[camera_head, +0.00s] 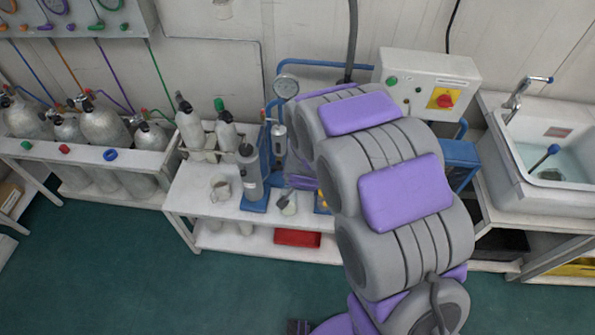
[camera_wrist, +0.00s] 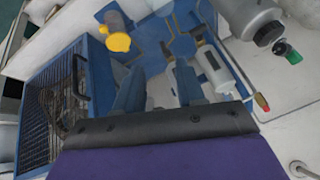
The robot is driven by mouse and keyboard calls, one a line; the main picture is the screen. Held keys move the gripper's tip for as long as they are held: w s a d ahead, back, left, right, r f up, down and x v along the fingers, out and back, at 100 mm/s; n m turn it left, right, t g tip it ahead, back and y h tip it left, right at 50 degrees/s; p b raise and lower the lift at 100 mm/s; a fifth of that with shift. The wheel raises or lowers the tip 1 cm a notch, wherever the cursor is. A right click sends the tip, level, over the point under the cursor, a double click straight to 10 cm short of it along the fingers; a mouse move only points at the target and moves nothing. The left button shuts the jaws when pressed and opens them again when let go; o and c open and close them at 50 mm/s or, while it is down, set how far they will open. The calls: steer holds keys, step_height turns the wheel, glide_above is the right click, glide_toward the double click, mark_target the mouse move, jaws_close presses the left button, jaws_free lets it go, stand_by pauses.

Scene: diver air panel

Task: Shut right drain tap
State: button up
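In the wrist view my gripper (camera_wrist: 159,74) shows two dark blue-grey fingers with a clear gap between them; nothing is held. A pale cylinder (camera_wrist: 215,70) lies just right of the right finger. A small red-tipped fitting (camera_wrist: 262,103) shows farther right, apart from the fingers. I cannot tell for sure which part is the right drain tap.
A blue mesh cage (camera_wrist: 58,103) and a yellow fitting (camera_wrist: 118,42) are left of my gripper. A grey cylinder with a green knob (camera_wrist: 284,49) is at upper right. A control box (camera_head: 428,85), sink (camera_head: 548,195) and gas bottles (camera_head: 104,128) flank the bench (camera_head: 188,196).

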steer(key=w+a+f+t+h+p, duration=0.1)
steer(key=w+f+t, duration=0.15)
steer(key=f, duration=0.45)
steer(key=w+a+f+t+h+p, duration=0.1)
steer(key=a+f+t+h, duration=0.15)
steer(key=f, duration=0.35)
steer(key=s+d+f+n+t+y+p, duration=0.1)
steer(key=s+d+f+n+t+y, duration=0.15)
steer(key=s+t, duration=0.45)
steer(key=shift+h, duration=0.3)
steer(key=w+b, duration=0.1)
steer(key=w, duration=0.5)
steer(key=w+b, duration=0.2)
steer(key=w, duration=0.3)
steer(key=w+d+b, duration=0.1)
steer(key=w+b, duration=0.1)
steer(key=w, duration=0.4)
steer(key=shift+w+d+f, duration=0.1)
steer(key=shift+w+f, duration=0.2)
steer(key=shift+f, duration=0.05)
steer(key=shift+w+a, duration=0.1)
steer(key=shift+a, duration=0.15)
